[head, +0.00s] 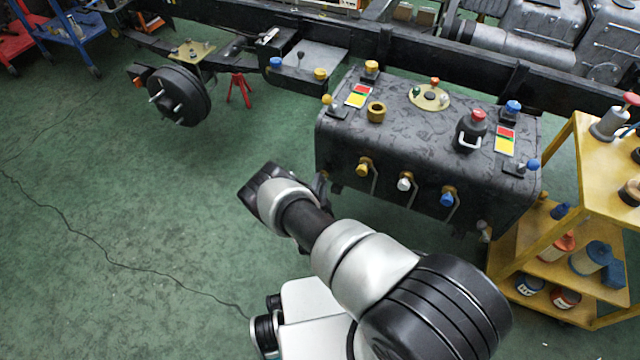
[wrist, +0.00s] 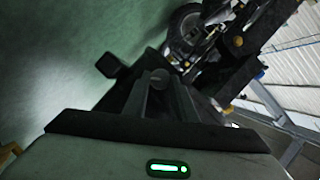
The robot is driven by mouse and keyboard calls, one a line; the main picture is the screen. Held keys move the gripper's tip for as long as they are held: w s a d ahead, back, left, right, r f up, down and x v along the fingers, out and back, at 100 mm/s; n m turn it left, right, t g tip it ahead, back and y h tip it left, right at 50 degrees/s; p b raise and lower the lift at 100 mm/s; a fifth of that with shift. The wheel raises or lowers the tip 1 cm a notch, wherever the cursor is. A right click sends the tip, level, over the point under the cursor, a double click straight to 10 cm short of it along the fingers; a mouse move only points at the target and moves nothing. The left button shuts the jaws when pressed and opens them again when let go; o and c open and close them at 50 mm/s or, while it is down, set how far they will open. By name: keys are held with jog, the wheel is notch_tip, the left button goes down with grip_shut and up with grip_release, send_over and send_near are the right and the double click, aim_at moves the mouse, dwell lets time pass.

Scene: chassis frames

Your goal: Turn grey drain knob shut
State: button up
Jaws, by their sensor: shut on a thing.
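The grey knob (wrist: 158,77) shows in the wrist view as a small rounded grey end between the dark fingers of my gripper (wrist: 160,96). The fingers are shut on it. In the head view my wrist (head: 268,190) is low at the left end of the black tank (head: 345,150). My arm and hand hide the fingertips and the held knob there. I cannot tell the knob's turn angle.
The tank's front carries a yellow knob (head: 363,169), a white knob (head: 404,184) and a blue knob (head: 447,199). A yellow cart (head: 590,190) stands at the right. A brake drum (head: 178,95) and red stand (head: 239,90) are at the back left. The green floor at left is mostly clear.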

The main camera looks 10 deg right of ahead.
jog(key=shift+f+m+t+y+b, duration=0.2)
jog(key=shift+m+t, duration=0.5)
jog(key=shift+m, duration=0.75)
jog(key=shift+f+m+t+y+b, duration=0.15)
jog(key=shift+m+t, duration=0.55)
jog(key=shift+m, duration=0.75)
jog(key=o, duration=1)
jog(key=shift+o, duration=0.2)
jog(key=shift+s, duration=0.15)
